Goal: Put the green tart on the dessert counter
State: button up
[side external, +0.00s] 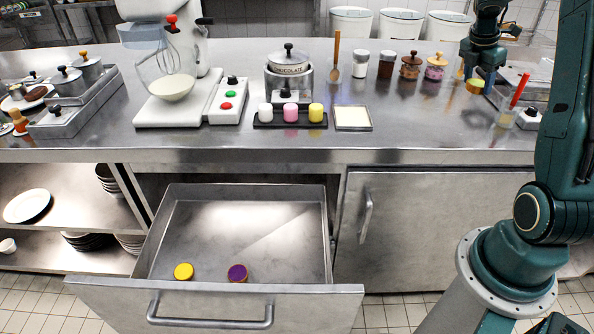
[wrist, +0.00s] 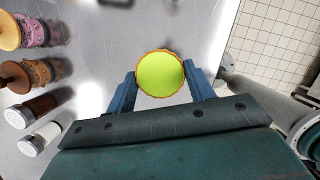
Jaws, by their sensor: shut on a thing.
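The green tart (wrist: 160,74) has a bright green top and an orange-brown fluted crust. My gripper (wrist: 160,88) is shut on it, one blue finger on each side of the crust. In the side view my gripper (side external: 481,76) is above the right part of the steel counter (side external: 425,130), with the tart (side external: 475,86) at its fingertips. I cannot tell exactly how high the tart is above the counter.
Jars (side external: 410,65) stand left of my gripper. The open drawer (side external: 205,215) holds a yellow tart (side external: 184,271) and a purple tart (side external: 238,273).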

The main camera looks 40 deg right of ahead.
send_over(464, 123)
jog(key=f, duration=0.4)
jog(key=a+f, duration=0.1)
jog(key=f, duration=0.1)
jog(key=shift+w+f, duration=0.2)
jog(key=shift+w, duration=0.05)
jog(key=shift+f, duration=2.1)
jog(key=shift+f, duration=0.1)
jog(key=o, duration=0.7)
jog(key=shift+v, duration=6.1)
